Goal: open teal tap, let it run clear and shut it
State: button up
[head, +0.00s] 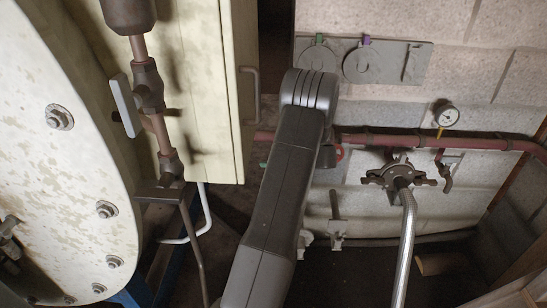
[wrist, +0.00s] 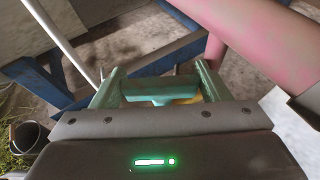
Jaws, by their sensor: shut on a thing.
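In the wrist view, my gripper (wrist: 157,80) has its two green fingers on either side of a teal bar (wrist: 160,90), which looks like the handle of the teal tap. The gripper is shut on it. A bit of yellow shows just behind the bar. The tap's body and outlet are hidden, so I cannot tell whether anything runs from it. In the head view, my own arm covers the gripper and most of the tap's surroundings.
A pink pipe (wrist: 262,42) passes close at the right, and a blue frame (wrist: 150,50) lies beyond. In the head view, a large pale vessel (head: 60,190) fills the left. A wall valve (head: 398,176), a pipe (head: 480,143) and a gauge (head: 446,115) are at right.

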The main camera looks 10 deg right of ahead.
dwell(0.5)
jog(key=o, duration=1)
jog(key=shift+a, duration=0.1)
jog(key=shift+c, duration=0.2)
jog(key=m+t+h+b, duration=0.2)
jog(key=m+h, duration=0.1)
jog(key=shift+f+m+t+b, duration=0.15)
jog(key=shift+m+t+b, duration=0.15)
jog(key=shift+m+b, duration=0.1)
jog(key=m+t+h+b, duration=0.1)
jog(key=m+h+b, duration=0.2)
jog(key=h+b, duration=0.1)
jog(key=shift+f+h, duration=0.1)
jog(key=shift+h, duration=0.2)
jog(key=m+h+b, duration=0.2)
jog(key=b, duration=0.2)
jog(key=shift+m+h, duration=0.3)
jog(key=m+h+b, duration=0.1)
jog(key=b, duration=0.3)
jog(key=shift+m+h, duration=0.3)
jog(key=shift+h, duration=0.1)
jog(key=shift+m+h+b, duration=0.4)
jog(key=shift+h+b, duration=0.1)
jog(key=shift+b, duration=0.6)
